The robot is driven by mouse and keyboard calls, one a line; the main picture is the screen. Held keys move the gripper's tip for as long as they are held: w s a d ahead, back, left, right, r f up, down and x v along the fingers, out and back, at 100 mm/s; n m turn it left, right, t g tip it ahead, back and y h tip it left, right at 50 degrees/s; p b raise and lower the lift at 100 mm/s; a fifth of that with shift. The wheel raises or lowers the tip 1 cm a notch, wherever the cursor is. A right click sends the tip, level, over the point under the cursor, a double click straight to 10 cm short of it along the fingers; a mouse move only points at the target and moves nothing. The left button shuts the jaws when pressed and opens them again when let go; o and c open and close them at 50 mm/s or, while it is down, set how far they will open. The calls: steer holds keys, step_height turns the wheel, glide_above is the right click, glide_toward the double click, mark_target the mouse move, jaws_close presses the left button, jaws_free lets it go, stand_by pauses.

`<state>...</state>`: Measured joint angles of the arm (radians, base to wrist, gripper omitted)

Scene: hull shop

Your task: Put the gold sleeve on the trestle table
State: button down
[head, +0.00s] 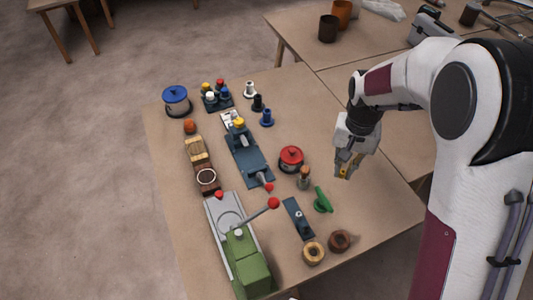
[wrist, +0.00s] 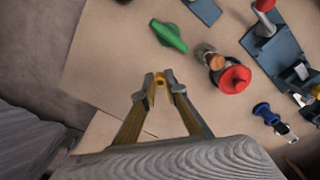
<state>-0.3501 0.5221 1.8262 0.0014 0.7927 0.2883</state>
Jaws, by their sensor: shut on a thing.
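My gripper (head: 347,168) is shut on the small gold sleeve (head: 344,174), held between its fingertips. In the wrist view the gold sleeve (wrist: 160,79) sits between the tips of my gripper (wrist: 161,84). It appears raised above the right part of the near wooden table (head: 375,205), apart from the things standing there. Another wooden table (head: 297,32) stands behind at the upper right, and part of one (head: 58,6) shows at the upper left. I cannot tell from looks which one is the trestle table.
Near my gripper stand a green-handled thing (head: 322,200), a small brown-topped jar (head: 304,178) and a red-lidded pot (head: 291,159). A green-and-grey machine (head: 243,255) fills the front. Cups (head: 328,29) and a grey toolbox (head: 432,29) stand on the back table. The near table's right side is clear.

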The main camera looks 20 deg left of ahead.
steer(key=r, duration=0.2)
glide_above(280, 184)
steer(key=shift+w+f+n, duration=0.1)
steer(key=shift+f+n, duration=0.15)
steer(key=shift+n, duration=0.05)
steer(key=shift+f, duration=0.1)
steer(key=shift+f, duration=3.05)
steer(key=shift+f, duration=0.1)
steer(key=shift+f, duration=1.75)
steer(key=shift+f, duration=0.1)
steer(key=c, duration=2)
jaws_free()
steer(key=shift+c, duration=0.2)
